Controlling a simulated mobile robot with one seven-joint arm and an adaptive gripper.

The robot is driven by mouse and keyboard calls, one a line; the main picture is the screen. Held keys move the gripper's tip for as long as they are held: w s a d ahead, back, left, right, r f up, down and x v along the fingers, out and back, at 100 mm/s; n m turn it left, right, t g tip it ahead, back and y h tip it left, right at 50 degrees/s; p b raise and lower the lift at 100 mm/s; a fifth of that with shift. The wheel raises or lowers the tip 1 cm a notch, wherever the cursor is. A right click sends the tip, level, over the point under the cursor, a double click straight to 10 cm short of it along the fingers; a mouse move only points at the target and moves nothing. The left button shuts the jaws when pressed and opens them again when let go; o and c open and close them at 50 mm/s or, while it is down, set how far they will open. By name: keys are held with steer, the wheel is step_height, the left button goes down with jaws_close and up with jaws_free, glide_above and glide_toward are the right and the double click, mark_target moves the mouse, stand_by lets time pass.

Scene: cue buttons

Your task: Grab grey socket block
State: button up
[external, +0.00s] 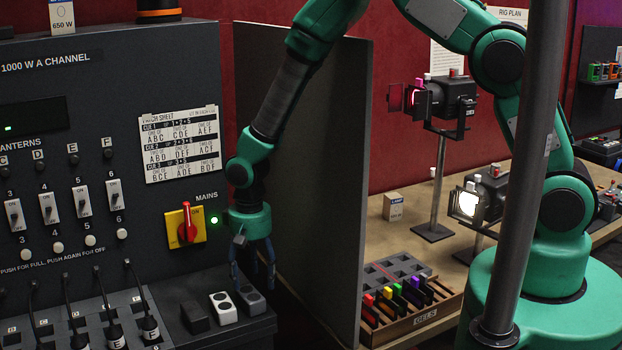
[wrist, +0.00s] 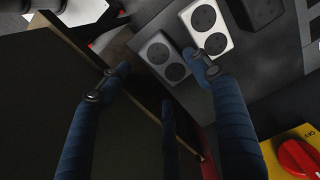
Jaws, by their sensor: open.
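The grey socket block (external: 252,301) sits at the right end of a row of three blocks on the dark ledge at the console's front right corner. In the wrist view the grey socket block (wrist: 157,53) has two round dark sockets and lies between my fingertips. My gripper (external: 253,279) points down just above it, with its blue fingers spread and empty. In the wrist view my gripper (wrist: 162,70) has one finger on each side of the block. I cannot tell whether either finger touches it.
A white socket block (external: 222,308) stands close to the left of the grey one, and a black block (external: 195,317) is beyond it. A tall dark panel (external: 310,170) rises close on the right. The red mains switch (external: 186,226) is on the console behind.

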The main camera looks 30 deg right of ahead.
mark_target(254, 293)
steer(key=shift+f, duration=0.35)
steer(key=shift+f, duration=0.1)
steer(key=shift+s+a+f+p, duration=0.1)
steer(key=shift+f+p, duration=0.65)
steer(key=shift+f, duration=1.75)
steer(key=c, duration=1.1)
